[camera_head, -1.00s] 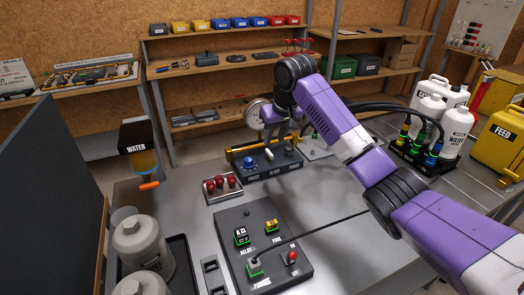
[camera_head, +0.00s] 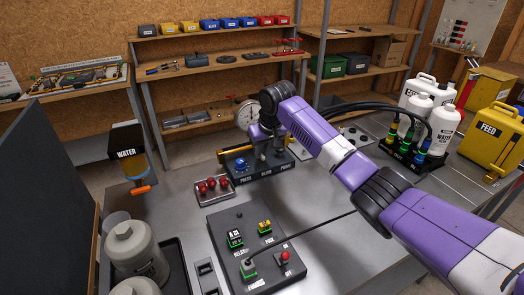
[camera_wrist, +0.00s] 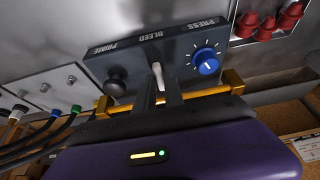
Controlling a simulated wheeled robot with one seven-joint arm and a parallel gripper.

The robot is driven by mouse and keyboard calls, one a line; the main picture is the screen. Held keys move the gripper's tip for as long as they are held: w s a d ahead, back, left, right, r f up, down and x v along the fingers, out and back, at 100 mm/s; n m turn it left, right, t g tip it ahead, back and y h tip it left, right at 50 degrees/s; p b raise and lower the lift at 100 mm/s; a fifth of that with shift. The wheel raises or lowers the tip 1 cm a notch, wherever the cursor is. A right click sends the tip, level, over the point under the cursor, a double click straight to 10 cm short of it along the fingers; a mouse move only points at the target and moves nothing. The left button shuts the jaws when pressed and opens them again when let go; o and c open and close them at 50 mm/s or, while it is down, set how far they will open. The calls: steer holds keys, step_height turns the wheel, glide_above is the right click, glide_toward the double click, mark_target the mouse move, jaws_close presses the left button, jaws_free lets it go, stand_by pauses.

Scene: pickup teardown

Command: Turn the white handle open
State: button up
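The white handle (camera_wrist: 158,78) is a small lever under the BLEED label on a dark control block (camera_wrist: 135,60). In the wrist view it stands between the two dark fingers of my gripper (camera_wrist: 159,93). The fingers are close together, one on each side of it, and look shut on it. In the head view my gripper (camera_head: 262,143) is over the same block (camera_head: 247,179), and my arm hides the handle there.
A blue knob (camera_wrist: 205,61) and a black knob (camera_wrist: 115,86) flank the handle. A brass bar (camera_wrist: 231,84) runs along the block. Red knobs (camera_head: 212,187) sit on a plate nearby. A gauge (camera_head: 247,114) and dark hoses (camera_head: 372,106) are close to my arm.

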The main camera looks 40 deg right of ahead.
jaws_close()
steer(key=shift+n, duration=0.4)
steer(key=shift+d+n+y+p, duration=0.1)
steer(key=shift+n+y+p, duration=0.45)
steer(key=shift+n, duration=0.55)
steer(key=n, duration=0.1)
steer(key=n+y, duration=0.1)
steer(key=n, duration=0.1)
steer(key=shift+d+f+n+b, duration=0.1)
steer(key=shift+d+n+b, duration=0.1)
steer(key=shift+n+b, duration=0.15)
steer(key=n+y+b, duration=0.1)
steer(key=n+b, duration=0.1)
steer(key=n+y+b, duration=0.1)
steer(key=n, duration=0.1)
steer(key=shift+w+d+f+g+b, duration=0.1)
steer(key=shift+w+f+g+b, duration=0.05)
steer(key=shift+g+b, duration=0.2)
steer(key=n+b, duration=0.2)
steer(key=shift+n+g+y+b, duration=0.25)
steer(key=shift+y+b, duration=0.1)
steer(key=shift+r, duration=0.2)
